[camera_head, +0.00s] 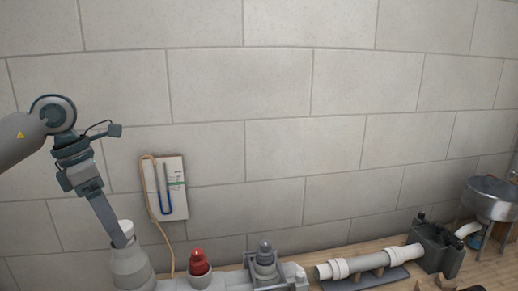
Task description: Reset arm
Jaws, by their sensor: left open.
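My left arm comes in from the left edge, and its gripper (117,238) points down at the lower left. The gripper is open. Its fingertips overlap in the picture with the top of a grey cone-shaped piece with a whitish cap (130,268); I cannot tell whether they touch. My right gripper is not in view.
A white panel (174,200) with a blue U-shaped tube and a tan hose is on the block wall. Along the wooden surface stand a red-topped fitting (199,263), a grey fitting (265,258), white pipe (370,261), a dark box (437,250) and a metal basin (490,198).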

